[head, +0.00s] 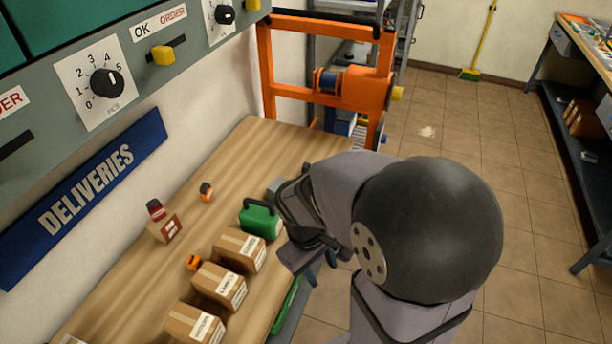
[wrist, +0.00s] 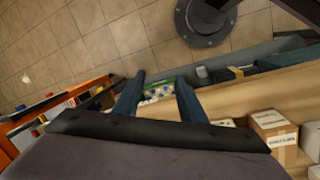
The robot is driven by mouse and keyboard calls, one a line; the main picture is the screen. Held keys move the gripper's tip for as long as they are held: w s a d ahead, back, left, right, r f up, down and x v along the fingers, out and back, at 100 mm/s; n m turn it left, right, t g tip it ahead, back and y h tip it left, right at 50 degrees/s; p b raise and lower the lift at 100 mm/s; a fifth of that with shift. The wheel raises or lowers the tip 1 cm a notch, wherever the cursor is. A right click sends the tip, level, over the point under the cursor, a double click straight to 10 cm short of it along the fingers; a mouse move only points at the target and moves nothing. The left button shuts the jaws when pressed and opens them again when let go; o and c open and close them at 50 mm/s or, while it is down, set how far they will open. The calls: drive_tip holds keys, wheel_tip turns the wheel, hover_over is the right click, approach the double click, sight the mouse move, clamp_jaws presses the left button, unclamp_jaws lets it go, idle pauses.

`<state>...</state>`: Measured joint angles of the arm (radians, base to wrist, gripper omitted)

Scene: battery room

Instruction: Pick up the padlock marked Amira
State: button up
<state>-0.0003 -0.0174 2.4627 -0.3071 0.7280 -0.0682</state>
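No marking reading Amira is legible in either view. In the head view a green, rounded block with a dark loop handle (head: 260,220) stands on the wooden bench; it resembles a padlock or small case, and I cannot tell which. My gripper (head: 321,268) is to its right, near the bench's right edge, pointing down and partly hidden by my arm. In the wrist view my gripper (wrist: 161,80) has its two blue fingers apart, with nothing held between them. A green and white patterned item (wrist: 158,91) shows beyond the fingers.
Labelled cardboard boxes (head: 239,250) line the bench's right side; one shows in the wrist view (wrist: 272,128). A small orange item (head: 192,262), a dark and orange item (head: 206,191) and a red-black item (head: 155,209) stand left. An orange frame (head: 326,92) is at the far end.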

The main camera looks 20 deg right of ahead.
drive_tip(key=w+d+f+n+t+h+b, duration=0.1)
drive_tip(key=w+d+f+n+h+b, duration=0.1)
drive_tip(key=w+d+n+h, duration=0.35)
drive_tip(key=n+t+b, duration=0.5)
drive_tip(key=n+t, duration=0.4)
drive_tip(key=n, duration=0.9)
approach(305, 166)
drive_tip(key=shift+w+d+f+h, duration=0.2)
drive_tip(key=shift+w+d+f, duration=0.25)
drive_tip(key=shift+d, duration=0.1)
drive_tip(key=shift+w+d+f+h, duration=0.15)
drive_tip(key=shift+w+d+f, duration=0.2)
drive_tip(key=shift+d, duration=0.25)
drive_tip(key=shift+w+a+f+n+t, duration=0.1)
drive_tip(key=shift+w+a+n+t, duration=0.2)
drive_tip(key=shift+w+n, duration=0.3)
drive_tip(key=shift+p+x, duration=0.65)
drive_tip(key=shift+x, duration=0.7)
drive_tip(key=shift+s+p+x, duration=0.2)
drive_tip(key=shift+p+x, duration=0.85)
drive_tip(key=shift+x, duration=1.15)
drive_tip(key=shift+d+f, duration=0.15)
drive_tip(key=shift+f, duration=0.05)
clamp_jaws()
